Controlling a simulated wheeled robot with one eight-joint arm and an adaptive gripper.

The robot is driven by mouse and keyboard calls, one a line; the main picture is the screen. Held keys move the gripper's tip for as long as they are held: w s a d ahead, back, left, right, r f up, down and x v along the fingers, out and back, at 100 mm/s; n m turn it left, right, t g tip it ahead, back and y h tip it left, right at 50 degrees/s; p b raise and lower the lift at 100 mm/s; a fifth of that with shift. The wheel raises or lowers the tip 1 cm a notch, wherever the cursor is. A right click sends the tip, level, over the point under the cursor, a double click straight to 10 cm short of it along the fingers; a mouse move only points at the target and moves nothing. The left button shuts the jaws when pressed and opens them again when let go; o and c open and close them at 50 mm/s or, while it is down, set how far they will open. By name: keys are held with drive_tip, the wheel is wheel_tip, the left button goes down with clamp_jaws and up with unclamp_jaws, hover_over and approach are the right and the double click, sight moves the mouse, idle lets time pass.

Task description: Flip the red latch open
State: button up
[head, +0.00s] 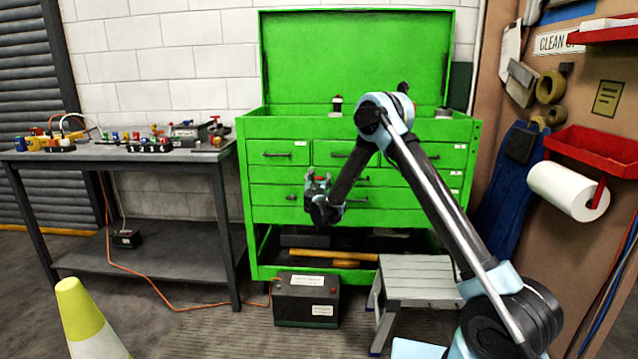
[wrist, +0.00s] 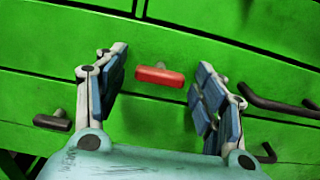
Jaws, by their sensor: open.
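The red latch (wrist: 160,76) is a short red bar on the green front of the tool cabinet (head: 360,60). In the wrist view it lies nearly level, tilted slightly down to the right. My gripper (wrist: 162,64) is open, with one padded finger on each side of the latch and a gap to both. Its fingers appear apart from the latch, but how far they are from the cabinet front is hard to tell.
A grey step stool (head: 415,280) and a black battery box (head: 306,300) stand below. A workbench (head: 130,152) is at left, and a paper roll (head: 568,190) at right.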

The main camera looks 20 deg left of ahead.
drive_tip(key=c, duration=1.1)
drive_tip(key=shift+o, duration=0.2)
drive_tip(key=shift+m, duration=0.3)
drive_tip(key=m, duration=0.3)
drive_tip(key=shift+m, duration=0.3)
drive_tip(key=m, duration=0.4)
drive_tip(key=shift+d+m, duration=0.1)
drive_tip(key=shift+m, duration=0.2)
drive_tip(key=m, duration=0.9)
drive_tip(key=shift+w+d+f, duration=0.1)
drive_tip(key=shift+d, duration=0.05)
drive_tip(key=shift+m, duration=0.3)
